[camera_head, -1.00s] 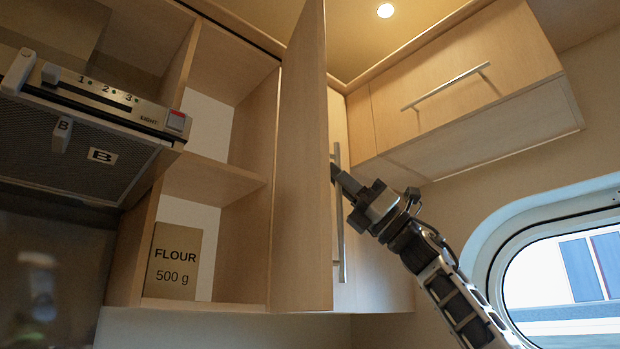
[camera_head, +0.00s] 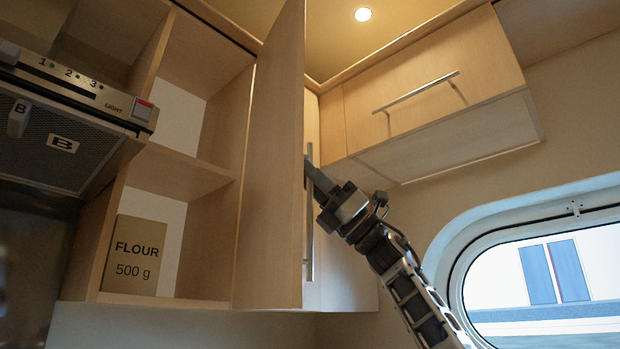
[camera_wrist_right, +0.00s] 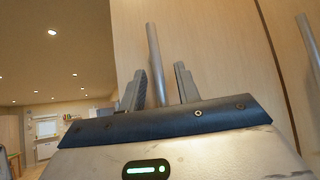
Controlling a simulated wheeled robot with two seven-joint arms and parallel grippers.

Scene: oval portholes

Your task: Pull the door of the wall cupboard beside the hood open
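The wall cupboard's door (camera_head: 272,190) stands swung out from the cupboard beside the hood (camera_head: 75,120), showing its inner face, and the shelves behind it are exposed. My right gripper (camera_head: 308,168) is at the door's outer side, past its free edge. In the right wrist view, an upright bar handle (camera_wrist_right: 154,55) stands between the two parted fingers of my right gripper (camera_wrist_right: 160,88), in front of a wooden panel. My left gripper is not in view.
A flour box (camera_head: 135,255) stands on the lower shelf. A closed cupboard with a bar handle (camera_head: 415,92) hangs at the right, above an oval window (camera_head: 540,265). Another bar handle (camera_wrist_right: 308,42) is at the wrist view's right edge.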

